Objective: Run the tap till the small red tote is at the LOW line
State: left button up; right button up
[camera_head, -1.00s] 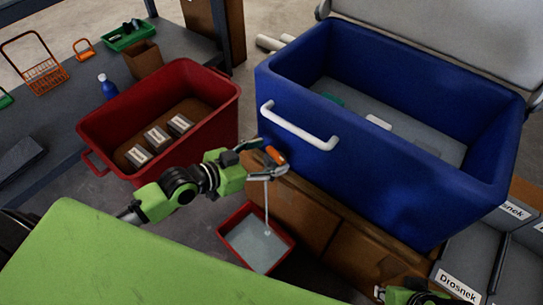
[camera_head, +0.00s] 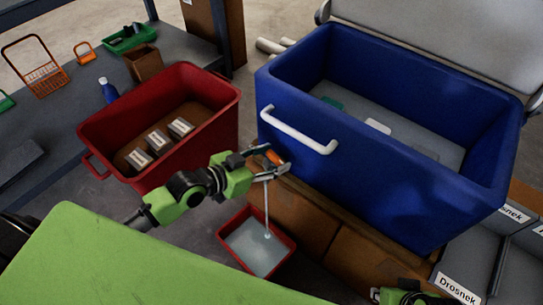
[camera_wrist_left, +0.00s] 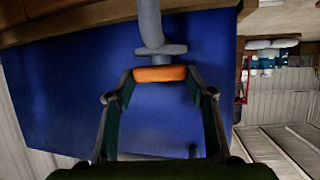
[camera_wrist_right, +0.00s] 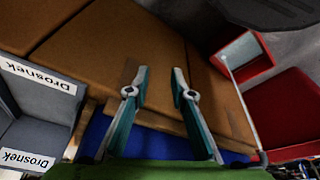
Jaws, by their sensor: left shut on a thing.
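The small red tote (camera_head: 286,264) stands on the floor below the blue tank, with pale water inside. A thin water stream (camera_head: 266,210) falls into it, so the tap is running. My left gripper (camera_head: 273,160) is shut on the tap's orange handle (camera_head: 274,156). In the left wrist view the orange handle (camera_wrist_left: 159,74) sits between the fingertips, with the grey tap body (camera_wrist_left: 150,25) beyond it. No LOW line can be made out on the tote. My right gripper (camera_wrist_right: 160,88) is open and empty; the tote also shows in the right wrist view (camera_wrist_right: 256,64).
The big blue tank (camera_head: 400,190) with a white handle (camera_head: 298,132) stands above brown boxes (camera_head: 352,262). Grey boxes labelled Drosnek (camera_head: 485,262) are at lower right.

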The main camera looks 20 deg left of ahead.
pick_arm(q)
jog(key=p, duration=0.2)
jog(key=n+y+p, duration=0.1)
jog(key=shift+w+r+t+p, duration=0.1)
jog(key=shift+r+t+p, duration=0.2)
jog(key=shift+t+p, duration=0.1)
jog(key=n+y+p, duration=0.1)
jog(key=p, duration=0.1)
jog(key=shift+n+y+p, duration=0.3)
jog(key=shift+y+p, duration=0.05)
jog(key=shift+y, duration=0.05)
jog(key=shift+d+f, duration=0.1)
pick_arm(e)
jog(key=s+f, duration=0.2)
jog(key=f, duration=0.8)
jog(key=s+f+g, duration=0.1)
jog(key=s+f, duration=0.2)
jog(key=f, duration=0.7)
jog(key=shift+d+f, duration=0.2)
jog(key=shift+f, duration=0.2)
pick_arm(q)
jog(key=o, duration=1.1)
jog(key=shift+f, duration=0.1)
